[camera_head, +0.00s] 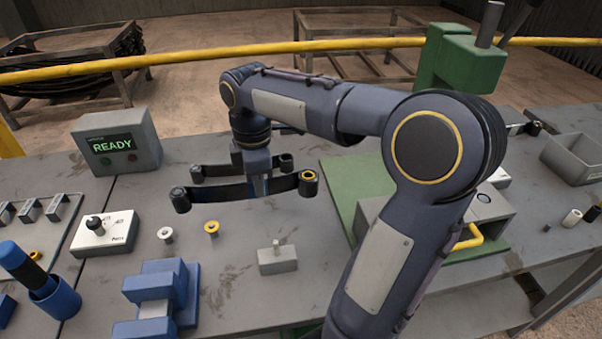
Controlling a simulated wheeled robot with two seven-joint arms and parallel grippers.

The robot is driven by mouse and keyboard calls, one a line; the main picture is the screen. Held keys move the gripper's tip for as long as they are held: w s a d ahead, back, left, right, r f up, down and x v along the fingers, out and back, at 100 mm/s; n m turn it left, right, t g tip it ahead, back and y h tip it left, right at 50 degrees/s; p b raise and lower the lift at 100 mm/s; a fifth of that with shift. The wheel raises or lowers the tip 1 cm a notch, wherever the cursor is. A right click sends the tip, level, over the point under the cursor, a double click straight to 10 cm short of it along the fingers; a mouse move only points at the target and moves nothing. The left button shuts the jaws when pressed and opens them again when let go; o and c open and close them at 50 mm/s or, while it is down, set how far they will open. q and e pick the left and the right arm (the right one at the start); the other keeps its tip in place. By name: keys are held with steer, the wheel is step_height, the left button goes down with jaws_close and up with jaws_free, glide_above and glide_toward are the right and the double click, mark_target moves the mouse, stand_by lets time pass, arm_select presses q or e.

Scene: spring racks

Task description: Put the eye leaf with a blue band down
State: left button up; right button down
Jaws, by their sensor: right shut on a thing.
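My right gripper (260,185) reaches down over the left middle of the bench, shut at the middle of a dark curved eye leaf (220,191). The leaf has a rolled eye at each end, and a yellow ring shows in its right eye (308,178). A bluish patch shows at the fingers; I cannot tell band from finger there. A second dark eye leaf (215,170) shows just behind. Whether the held leaf touches the bench is unclear. My left gripper is not in view.
A control box reading READY (116,142) and a white switch box (105,232) stand left. A blue fixture (160,290), a small grey block (277,260) and two small bushings (211,228) lie in front. A green press (460,60) and a grey bin (575,158) are right.

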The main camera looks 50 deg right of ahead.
steer(key=w+d+f, duration=0.2)
steer(key=w, duration=0.1)
steer(key=w+d+f+p, duration=0.1)
steer(key=w+d+f, duration=0.1)
steer(key=w+f, duration=0.1)
steer(key=w+d+f, duration=0.2)
steer(key=w, duration=0.2)
steer(key=shift+w+f, duration=0.35)
steer(key=shift+f, duration=0.05)
steer(key=shift+w+d+f, duration=0.25)
steer(key=shift+w+f, duration=0.3)
steer(key=shift+f, duration=0.2)
steer(key=shift+w+f, duration=0.2)
steer(key=shift+f, duration=1.5)
steer(key=shift+f, duration=0.15)
steer(key=c, duration=1.9)
jaws_free()
steer(key=shift+f, duration=0.1)
steer(key=o, duration=0.3)
steer(key=shift+s, duration=0.1)
